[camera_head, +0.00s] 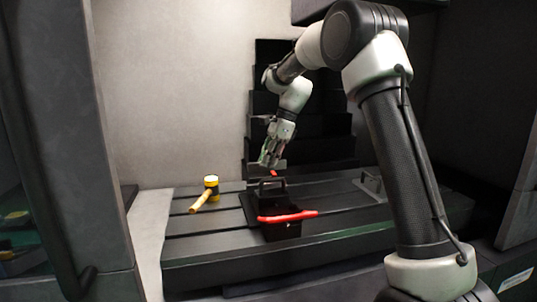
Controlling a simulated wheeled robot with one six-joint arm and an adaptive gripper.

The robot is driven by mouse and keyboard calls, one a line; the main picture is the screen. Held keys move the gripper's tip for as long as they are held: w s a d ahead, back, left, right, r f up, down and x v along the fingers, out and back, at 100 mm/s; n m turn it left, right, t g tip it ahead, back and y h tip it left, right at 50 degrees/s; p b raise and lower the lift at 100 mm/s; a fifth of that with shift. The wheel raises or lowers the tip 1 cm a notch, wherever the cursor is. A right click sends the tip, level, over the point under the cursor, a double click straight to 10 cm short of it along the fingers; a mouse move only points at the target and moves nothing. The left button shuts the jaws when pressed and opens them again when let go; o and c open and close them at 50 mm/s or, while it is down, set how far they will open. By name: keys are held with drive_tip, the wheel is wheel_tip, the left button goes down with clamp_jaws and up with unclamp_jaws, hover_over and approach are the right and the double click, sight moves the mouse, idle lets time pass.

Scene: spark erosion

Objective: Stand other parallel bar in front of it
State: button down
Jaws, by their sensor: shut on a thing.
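My gripper (271,160) is above the slotted dark table, just behind a black block. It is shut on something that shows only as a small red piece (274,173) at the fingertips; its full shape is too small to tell. The black block (280,206) stands on the table. A dark U-shaped handle (272,183) shows at its top, just below the gripper. A long red handle (287,216) runs across the front of the block. I cannot clearly make out a parallel bar; one may be in the jaws or hidden behind the block.
A small grey metal piece (370,183) is at the right, close to my arm. Stepped black covers (315,125) rise behind. The table's front left is clear.

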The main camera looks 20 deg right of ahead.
drive_tip(key=shift+f, duration=4.05)
drive_tip(key=c, duration=1.4)
unclamp_jaws()
drive_tip(key=shift+o, duration=0.2)
drive_tip(key=shift+f, duration=0.1)
drive_tip(key=shift+s, duration=0.1)
wheel_tip(320, 180, up, 11)
drive_tip(key=shift+r, duration=0.1)
